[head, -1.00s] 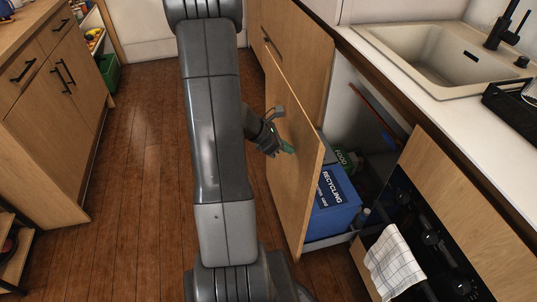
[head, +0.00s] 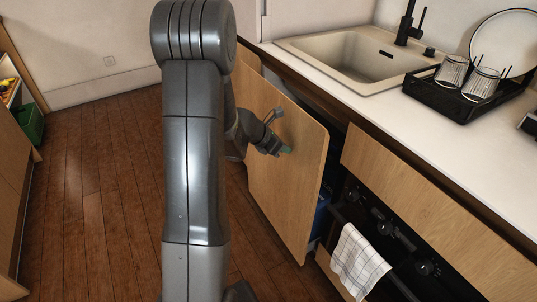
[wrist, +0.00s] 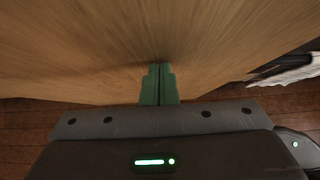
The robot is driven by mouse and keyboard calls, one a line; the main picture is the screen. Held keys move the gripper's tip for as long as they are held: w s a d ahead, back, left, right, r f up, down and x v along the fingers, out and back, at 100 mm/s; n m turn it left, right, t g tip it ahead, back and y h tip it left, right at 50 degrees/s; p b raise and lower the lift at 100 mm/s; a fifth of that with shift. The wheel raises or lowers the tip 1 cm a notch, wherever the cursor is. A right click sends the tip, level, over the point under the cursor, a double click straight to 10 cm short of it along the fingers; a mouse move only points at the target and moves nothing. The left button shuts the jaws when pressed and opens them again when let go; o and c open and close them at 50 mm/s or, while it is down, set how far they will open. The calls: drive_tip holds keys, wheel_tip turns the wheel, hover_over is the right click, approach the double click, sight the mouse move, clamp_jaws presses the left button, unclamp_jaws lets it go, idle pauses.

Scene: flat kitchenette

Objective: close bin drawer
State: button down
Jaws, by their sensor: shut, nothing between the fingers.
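The bin drawer (head: 285,170) has a wooden front that stands out from the cabinet under the sink. A dark gap shows behind its right edge. A strip of a blue bin (head: 320,215) shows in that gap; the rest of the bin is hidden by the front. My gripper (head: 287,150) is at the upper part of the drawer front, on its outer face. In the wrist view its green fingertips (wrist: 159,84) are together, empty, and point at the wood, which fills most of that view. They look to be at or very near the surface.
The oven with its knobs (head: 385,228) and a hanging towel (head: 357,262) is just right of the drawer. A sink (head: 350,55) and a black dish rack (head: 465,95) are on the counter above. Wooden floor (head: 100,190) is open at left.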

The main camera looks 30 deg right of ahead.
drive_tip(key=d, duration=0.8)
drive_tip(key=shift+d+r, duration=0.15)
drive_tip(key=shift+r, duration=0.1)
